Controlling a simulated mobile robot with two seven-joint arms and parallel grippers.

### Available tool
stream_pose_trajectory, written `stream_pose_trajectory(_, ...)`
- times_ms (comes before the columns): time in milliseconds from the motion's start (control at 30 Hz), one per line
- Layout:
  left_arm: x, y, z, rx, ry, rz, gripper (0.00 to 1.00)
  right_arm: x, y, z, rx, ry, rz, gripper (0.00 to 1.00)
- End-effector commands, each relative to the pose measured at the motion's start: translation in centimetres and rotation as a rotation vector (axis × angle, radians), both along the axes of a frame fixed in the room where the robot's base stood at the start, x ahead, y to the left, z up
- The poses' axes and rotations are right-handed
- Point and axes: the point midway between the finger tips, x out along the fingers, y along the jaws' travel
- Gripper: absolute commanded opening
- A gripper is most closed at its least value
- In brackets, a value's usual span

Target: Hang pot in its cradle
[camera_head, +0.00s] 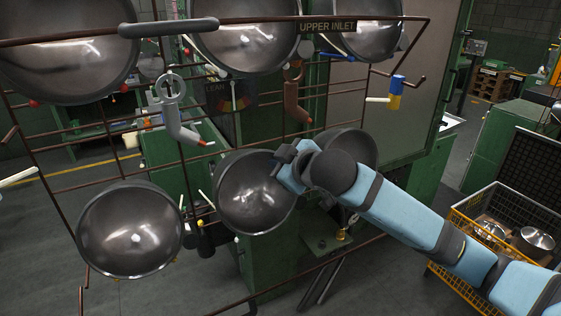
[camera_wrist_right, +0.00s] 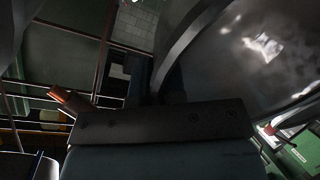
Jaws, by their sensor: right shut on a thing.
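My right gripper (camera_head: 287,160) is shut on the rim of a dark metal pot (camera_head: 250,200) in the lower middle of the rack. The pot's open side faces me, and it appears close to the rack's lower row. In the right wrist view the pot's shiny inside (camera_wrist_right: 250,60) fills the upper right, with its rim running down to the jaws. A pot rack (camera_head: 60,172) of brown bars spans the head view. I cannot tell whether the held pot rests in a cradle. My left gripper is not in view.
Other pots hang at lower left (camera_head: 130,230), behind my right gripper (camera_head: 352,148), and along the top row (camera_head: 245,38). Grey (camera_head: 175,110) and brown (camera_head: 296,95) hooks stick out from the rack. A yellow basket (camera_head: 462,222) with metal pots stands at right.

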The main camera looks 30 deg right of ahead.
Motion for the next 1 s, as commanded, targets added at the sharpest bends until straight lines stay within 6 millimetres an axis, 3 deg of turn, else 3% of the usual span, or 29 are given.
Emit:
stream_pose_trajectory(733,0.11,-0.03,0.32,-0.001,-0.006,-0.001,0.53,0.03,-0.07,-0.43,0.001,-0.002,0.000,0.00)
stream_pose_trajectory(767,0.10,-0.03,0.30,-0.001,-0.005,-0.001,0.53,0.04,-0.07,-0.37,0.001,-0.002,0.000,0.18)
stream_pose_trajectory(867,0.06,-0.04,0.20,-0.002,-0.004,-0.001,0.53,0.05,-0.07,-0.39,0.001,-0.002,0.000,0.41)
stream_pose_trajectory(1000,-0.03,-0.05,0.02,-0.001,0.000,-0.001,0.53,0.05,-0.06,-0.43,0.001,-0.001,0.000,0.41)
